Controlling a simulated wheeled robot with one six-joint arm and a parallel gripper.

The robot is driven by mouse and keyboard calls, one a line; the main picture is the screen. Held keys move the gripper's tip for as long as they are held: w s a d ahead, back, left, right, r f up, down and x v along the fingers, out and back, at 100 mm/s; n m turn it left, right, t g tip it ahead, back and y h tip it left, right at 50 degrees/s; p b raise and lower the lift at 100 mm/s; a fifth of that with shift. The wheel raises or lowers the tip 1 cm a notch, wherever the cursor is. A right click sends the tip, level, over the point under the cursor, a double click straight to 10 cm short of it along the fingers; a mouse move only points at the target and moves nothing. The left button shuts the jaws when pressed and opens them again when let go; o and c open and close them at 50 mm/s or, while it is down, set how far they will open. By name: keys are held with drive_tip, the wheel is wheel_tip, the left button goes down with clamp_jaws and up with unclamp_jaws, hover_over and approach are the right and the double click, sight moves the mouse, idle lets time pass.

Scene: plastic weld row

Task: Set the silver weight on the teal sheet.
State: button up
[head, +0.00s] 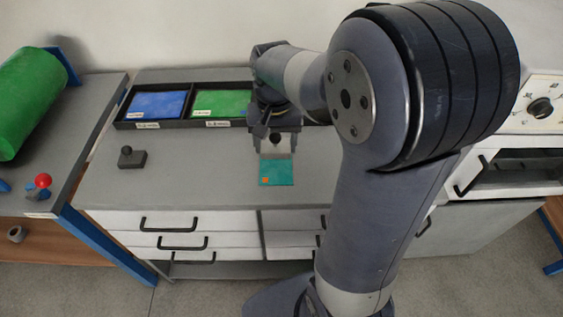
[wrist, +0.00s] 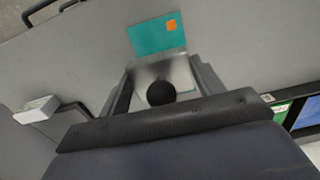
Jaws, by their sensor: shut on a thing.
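The silver weight (head: 277,152), a pale metal block with a black knob, is between the fingers of my gripper (head: 277,147). In the wrist view the weight (wrist: 178,72) shows between both fingers, its round black knob facing the camera. My gripper is shut on it. The teal sheet (head: 277,174), with a small orange square in one corner, lies flat on the grey counter near its front edge. It also shows in the wrist view (wrist: 152,38), just beyond the weight. The weight overlaps or borders the sheet's back edge in the head view; I cannot tell its height.
A dark weight with a knob (head: 132,159) stands on the counter at the left. A black tray (head: 122,119) with blue and green sheets lies at the back. Drawers are below the front edge. A small white block (wrist: 37,109) shows in the wrist view.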

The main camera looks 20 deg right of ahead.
sight(275, 147)
drive_tip(key=shift+f+b, duration=0.35)
drive_tip(key=shift+f, duration=2.9)
drive_tip(key=shift+f, duration=0.15)
drive_tip(key=o, duration=1.5)
drive_tip(key=shift+c, duration=0.2)
wheel_tip(275, 147, up, 12)
drive_tip(key=shift+r+p, duration=0.15)
drive_tip(key=shift+p, duration=0.7)
drive_tip(key=shift+f+b, duration=0.65)
drive_tip(key=shift+f, duration=3.75)
